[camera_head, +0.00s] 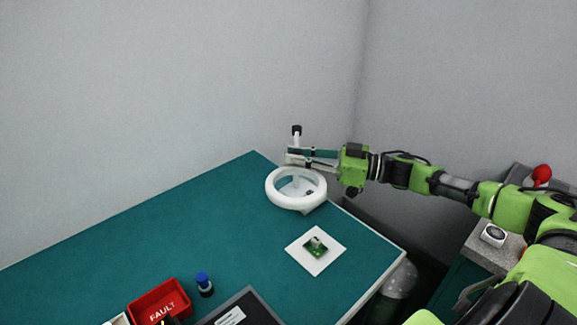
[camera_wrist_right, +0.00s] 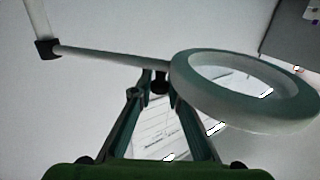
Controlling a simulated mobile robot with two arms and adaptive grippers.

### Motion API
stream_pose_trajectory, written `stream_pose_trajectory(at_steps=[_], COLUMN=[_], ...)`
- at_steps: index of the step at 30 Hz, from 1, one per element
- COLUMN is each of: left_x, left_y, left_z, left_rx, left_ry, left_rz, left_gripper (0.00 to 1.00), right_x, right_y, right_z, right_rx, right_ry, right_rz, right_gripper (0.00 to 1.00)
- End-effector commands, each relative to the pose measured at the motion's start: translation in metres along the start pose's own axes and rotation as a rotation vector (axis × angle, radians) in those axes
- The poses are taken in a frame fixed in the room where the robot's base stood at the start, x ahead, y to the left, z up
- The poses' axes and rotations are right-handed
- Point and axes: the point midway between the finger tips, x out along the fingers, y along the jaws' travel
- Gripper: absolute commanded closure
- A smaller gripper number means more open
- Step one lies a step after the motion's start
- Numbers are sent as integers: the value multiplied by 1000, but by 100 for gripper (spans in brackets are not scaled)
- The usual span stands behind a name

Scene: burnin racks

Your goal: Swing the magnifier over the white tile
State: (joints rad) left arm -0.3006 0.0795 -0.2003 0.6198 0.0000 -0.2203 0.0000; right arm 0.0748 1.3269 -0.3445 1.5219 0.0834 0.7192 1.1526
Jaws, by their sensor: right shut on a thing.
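The magnifier (camera_head: 296,205) is a white ring on a jointed white arm, near the far right edge of the green table. The ring is to the far side of the white tile (camera_head: 297,251), not over it. A small green circuit board (camera_head: 316,246) lies on the tile. My right gripper (camera_head: 290,156) reaches in from the right and is shut on the magnifier close to its ring. In the right wrist view the fingers (camera_wrist_right: 158,82) meet at a dark joint beside the magnifier ring (camera_wrist_right: 185,88); the exact contact is partly hidden. My left gripper is not visible.
A red FAULT bin (camera_head: 160,302), a blue-capped bottle (camera_head: 204,285) and a dark mat (camera_head: 255,303) are at the near left of the table (camera_head: 150,240). The tabletop between ring and tile is clear. A grey-topped cabinet (camera_head: 480,248) stands right.

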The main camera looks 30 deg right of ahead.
Motion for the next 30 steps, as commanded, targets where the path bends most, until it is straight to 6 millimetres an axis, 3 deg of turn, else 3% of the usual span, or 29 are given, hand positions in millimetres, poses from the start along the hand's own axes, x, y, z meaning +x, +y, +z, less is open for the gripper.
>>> stream_pose_trajectory(at_steps=[1,3,12,30], left_x=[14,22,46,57], left_y=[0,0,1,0], left_z=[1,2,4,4], left_rx=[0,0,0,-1], left_ry=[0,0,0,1], left_rz=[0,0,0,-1], left_gripper=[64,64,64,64], right_x=[-4,-9,-26,-37], right_y=[4,5,11,14], right_z=[6,6,4,3], right_rx=[-5,-5,-2,2], right_ry=[-1,0,1,-4], right_rz=[-25,-65,-194,-269], right_gripper=[100,100,100,100])
